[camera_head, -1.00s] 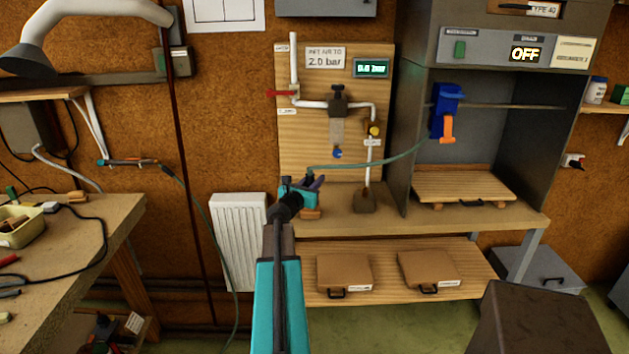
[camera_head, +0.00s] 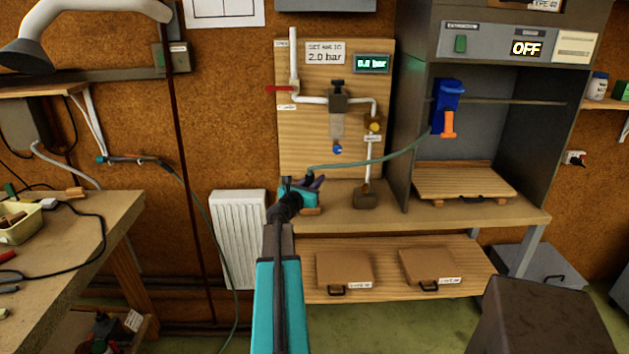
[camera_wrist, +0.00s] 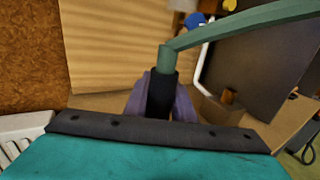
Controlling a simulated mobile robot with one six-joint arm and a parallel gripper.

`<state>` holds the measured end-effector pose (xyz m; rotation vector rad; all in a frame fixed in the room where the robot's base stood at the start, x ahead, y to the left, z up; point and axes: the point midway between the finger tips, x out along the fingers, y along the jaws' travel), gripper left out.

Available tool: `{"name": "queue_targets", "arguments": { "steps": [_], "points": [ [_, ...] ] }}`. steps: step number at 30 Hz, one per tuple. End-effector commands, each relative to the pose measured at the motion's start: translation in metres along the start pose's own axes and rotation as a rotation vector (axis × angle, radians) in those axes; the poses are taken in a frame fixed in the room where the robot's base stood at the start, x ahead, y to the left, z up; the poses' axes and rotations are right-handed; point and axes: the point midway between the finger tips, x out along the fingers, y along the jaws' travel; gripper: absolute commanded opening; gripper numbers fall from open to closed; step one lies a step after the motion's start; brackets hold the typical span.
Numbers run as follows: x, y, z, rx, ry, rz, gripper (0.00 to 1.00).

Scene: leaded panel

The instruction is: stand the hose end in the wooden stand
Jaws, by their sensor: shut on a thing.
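My gripper (camera_head: 316,183) has dark purple fingers and is shut on the dark end sleeve of the green hose, above the front left of the bench. In the wrist view the sleeve of the hose end (camera_wrist: 161,94) stands roughly upright between the fingers (camera_wrist: 160,102). The green hose (camera_head: 385,160) runs from it to the right, to a blue and orange tool in the grey cabinet. A small wooden piece (camera_head: 311,212), perhaps the wooden stand, shows just below my gripper and is mostly hidden by it. Whether the hose end touches it cannot be seen.
A brown block (camera_head: 366,201) stands at the foot of the white pipe, right of my gripper; it also shows in the wrist view (camera_wrist: 219,110). The wooden pipe board (camera_head: 300,140) rises behind. The grey cabinet (camera_head: 402,150) stands to the right. Bare bench (camera_head: 430,217) lies between.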

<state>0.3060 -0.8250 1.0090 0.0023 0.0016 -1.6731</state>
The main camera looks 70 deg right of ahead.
Motion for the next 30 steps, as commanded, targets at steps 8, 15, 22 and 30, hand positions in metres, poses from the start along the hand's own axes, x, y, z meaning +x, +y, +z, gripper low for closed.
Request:
{"name": "queue_targets", "arguments": {
  "steps": [8, 15, 22, 30],
  "points": [
    [0.0000, 0.0000, -0.0051, 0.000, 0.000, 0.000, 0.00],
    [0.0001, 0.0000, -0.0090, 0.000, 0.000, 0.000, 0.00],
    [0.0000, 0.0000, -0.0087, 0.000, 0.000, 0.000, 0.45],
    [-0.0004, 0.0000, -0.0092, 0.000, 0.000, 0.000, 0.45]
  ]
}}
